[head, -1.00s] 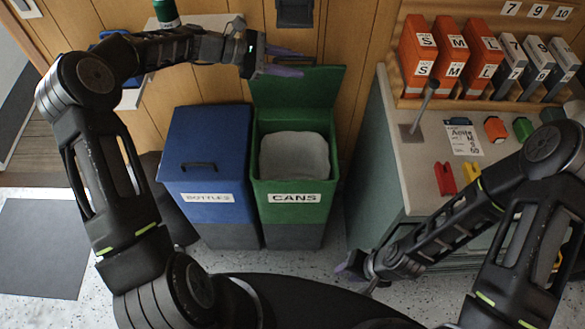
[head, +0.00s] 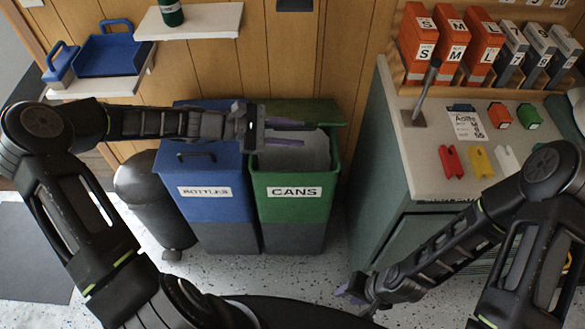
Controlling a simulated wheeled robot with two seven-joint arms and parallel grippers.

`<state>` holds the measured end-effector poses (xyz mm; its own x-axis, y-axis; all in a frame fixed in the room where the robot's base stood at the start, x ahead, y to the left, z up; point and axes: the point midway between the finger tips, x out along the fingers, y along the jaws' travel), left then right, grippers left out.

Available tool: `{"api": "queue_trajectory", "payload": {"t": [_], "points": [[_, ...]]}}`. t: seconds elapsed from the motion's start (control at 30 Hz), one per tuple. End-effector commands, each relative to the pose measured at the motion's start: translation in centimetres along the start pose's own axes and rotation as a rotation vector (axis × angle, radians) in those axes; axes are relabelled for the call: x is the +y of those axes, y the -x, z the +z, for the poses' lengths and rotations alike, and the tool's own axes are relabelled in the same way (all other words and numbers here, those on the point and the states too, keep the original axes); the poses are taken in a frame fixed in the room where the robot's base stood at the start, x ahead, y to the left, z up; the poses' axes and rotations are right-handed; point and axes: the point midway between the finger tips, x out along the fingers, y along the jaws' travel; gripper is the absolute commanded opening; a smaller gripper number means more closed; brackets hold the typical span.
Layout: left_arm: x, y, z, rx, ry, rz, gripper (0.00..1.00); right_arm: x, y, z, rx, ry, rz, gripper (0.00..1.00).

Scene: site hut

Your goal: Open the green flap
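The green bin labelled CANS (head: 294,210) stands against the wooden wall. Its green flap (head: 325,109) is at the back of the mouth, raised clear of it, and looks strongly foreshortened. The pale inside of the bin shows below the flap. My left gripper (head: 303,133) reaches in from the left over the bin mouth, in front of the flap. Its two purple fingers are apart with nothing between them. They overlap the flap's lower part in the picture; I cannot tell if they touch it. My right gripper (head: 351,291) is low, right of the bin, its finger gap unclear.
A blue bin labelled BOTTLES (head: 205,210) adjoins on the left, under my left arm. A grey cylinder (head: 150,205) stands beside it. A counter (head: 405,165) with orange boxes (head: 418,45) and small coloured pieces is on the right. Shelves hold a blue tray (head: 110,55) and a bottle (head: 171,12).

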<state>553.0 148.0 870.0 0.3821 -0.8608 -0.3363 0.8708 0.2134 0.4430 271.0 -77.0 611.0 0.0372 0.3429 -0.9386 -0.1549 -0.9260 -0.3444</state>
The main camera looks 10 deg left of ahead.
Motion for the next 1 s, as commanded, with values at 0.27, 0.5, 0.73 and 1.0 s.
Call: {"api": "queue_trajectory", "payload": {"t": [0.27, 0.5, 0.73, 1.0], "points": [[-4.5, -1.6, -4.0, 0.001, -0.147, 0.062, 0.33, 1.9, -5.2, -0.1, 0.0, 0.0, 0.0, 0.33], [-5.6, -2.0, -4.8, 0.002, -0.208, 0.084, 0.33, 2.4, -6.5, -0.1, 0.0, 0.0, 0.0, 0.33], [-5.7, -1.9, -4.8, 0.003, -0.216, 0.086, 0.33, 2.4, -6.5, -0.1, 0.0, 0.0, 0.0, 0.33], [-5.4, -2.0, -4.0, -0.014, -0.222, 0.088, 0.19, 2.1, -6.0, -0.2, 0.005, 0.004, -0.003, 0.33]]}}
